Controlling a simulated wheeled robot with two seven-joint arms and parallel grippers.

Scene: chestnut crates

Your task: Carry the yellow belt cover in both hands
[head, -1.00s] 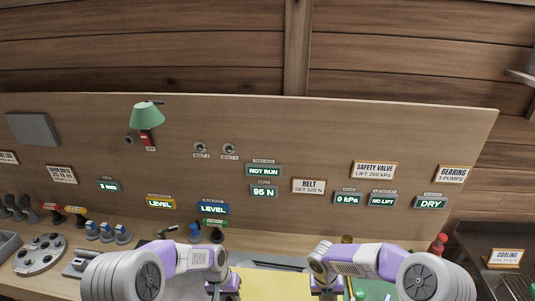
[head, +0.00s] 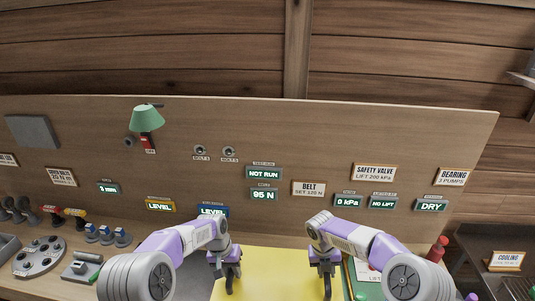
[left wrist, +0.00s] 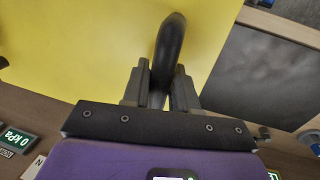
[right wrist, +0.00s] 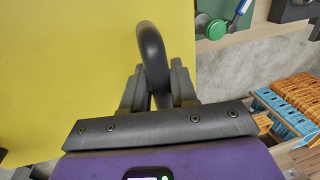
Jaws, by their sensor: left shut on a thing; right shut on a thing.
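The yellow belt cover (head: 280,272) is a flat yellow panel between my two arms at the bottom of the head view. It also fills much of the left wrist view (left wrist: 80,45) and the right wrist view (right wrist: 70,80). My left gripper (head: 230,284) is shut on a black handle (left wrist: 172,45) near the cover's left edge. My right gripper (head: 326,286) is shut on another black handle (right wrist: 150,50) near its right edge. The cover's near edge lies beyond the bottom of the head view.
A wooden panel (head: 270,130) with labels and displays stands behind the bench. A grey disc with holes (head: 38,257) and blue-topped pieces (head: 107,235) are at the left. A red bottle-like thing (head: 437,250) and a dark table (head: 490,240) are at the right.

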